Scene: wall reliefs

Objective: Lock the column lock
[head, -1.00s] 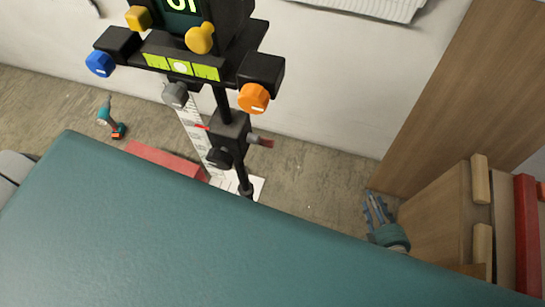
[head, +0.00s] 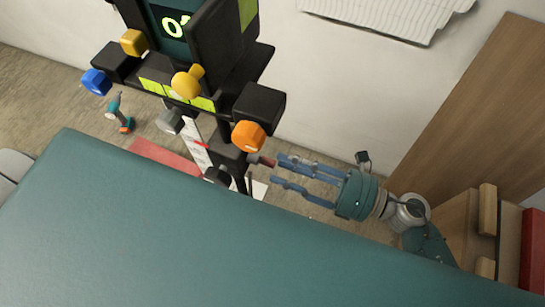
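A black instrument head (head: 222,45) with colored knobs stands on a dark column at upper left. On the column below it is a dark block (head: 228,154) with a small dark red handle (head: 262,160) on its right side. A black knob (head: 217,175) is on its front. Which of these is the column lock cannot be told for sure. My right gripper (head: 279,170) reaches in from the right, its blue fingers spread and empty. Its tips are close to the red handle; contact cannot be made out. My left gripper is not in view.
An orange knob (head: 248,136) hangs just above the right fingertips, and a grey knob (head: 170,121) is at left. A wooden panel (head: 470,110) and a red-edged wooden piece (head: 533,250) are at right.

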